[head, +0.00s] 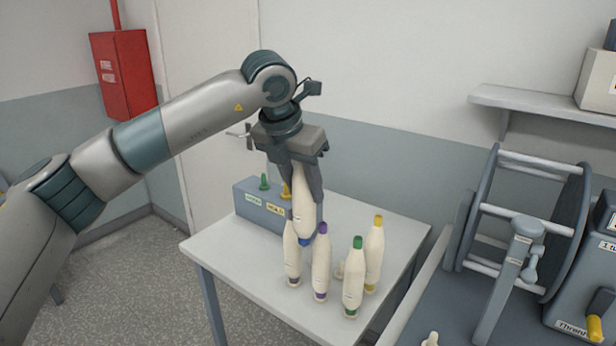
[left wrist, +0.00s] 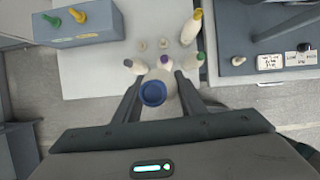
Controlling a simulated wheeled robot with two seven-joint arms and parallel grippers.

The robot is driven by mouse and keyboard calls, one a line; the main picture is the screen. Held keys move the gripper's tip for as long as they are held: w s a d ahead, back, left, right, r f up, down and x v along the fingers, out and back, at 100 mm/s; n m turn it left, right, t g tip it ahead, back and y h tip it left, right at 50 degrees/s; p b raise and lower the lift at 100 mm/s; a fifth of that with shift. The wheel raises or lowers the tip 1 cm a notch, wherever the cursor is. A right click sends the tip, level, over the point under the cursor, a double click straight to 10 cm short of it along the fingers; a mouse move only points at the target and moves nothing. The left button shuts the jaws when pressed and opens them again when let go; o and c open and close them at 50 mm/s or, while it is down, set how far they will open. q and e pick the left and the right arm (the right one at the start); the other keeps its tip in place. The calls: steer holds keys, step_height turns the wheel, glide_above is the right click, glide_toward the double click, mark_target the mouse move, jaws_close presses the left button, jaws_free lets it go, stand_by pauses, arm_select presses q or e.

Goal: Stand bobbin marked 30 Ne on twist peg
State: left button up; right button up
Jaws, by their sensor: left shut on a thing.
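My left gripper (head: 306,190) points down and is shut on a cream bobbin (head: 303,210), above the table among the standing bobbins. The held bobbin is roughly upright, with a blue lower end in the head view and a round blue end facing up in the left wrist view (left wrist: 153,93). Its yarn mark cannot be read. A grey-blue block (head: 262,212) at the table's back left carries a green peg (head: 264,181) and a yellow peg (head: 286,191), both bare. Each peg has a label in front, too small to read. My right gripper is not in view.
Bobbins with purple (head: 320,262), green (head: 354,280) and yellow (head: 375,255) tips, and one with a grey tip (left wrist: 128,62), stand close below. Two small bare pegs (left wrist: 164,44) show behind them. The table (head: 225,258) is clear at left. A reel machine (head: 515,215) stands right.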

arm_select(q)
steer(key=s+a+f+m+g+h, duration=0.1)
steer(key=s+a+f+m+g, duration=0.15)
steer(key=a+f+m, duration=0.4)
steer(key=s+a+f+m+g, duration=0.1)
steer(key=s+f+m, duration=0.3)
steer(key=f, duration=0.5)
steer(key=s+a+f+m+g+h, duration=0.1)
steer(key=s+a+f+m+g, duration=0.15)
steer(key=f+m, duration=0.35)
steer(key=s+a+f+m+g+y, duration=0.1)
steer(key=s+a+f+m+y, duration=0.1)
steer(key=s+a+f+m, duration=0.2)
steer(key=s+a+f+m+g+y+b, duration=0.1)
steer(key=s+a+f+m+y, duration=0.1)
steer(key=s+a+f+m, duration=0.3)
steer(key=s+f+m, duration=0.4)
steer(key=s+f, duration=0.3)
steer(key=s, duration=0.2)
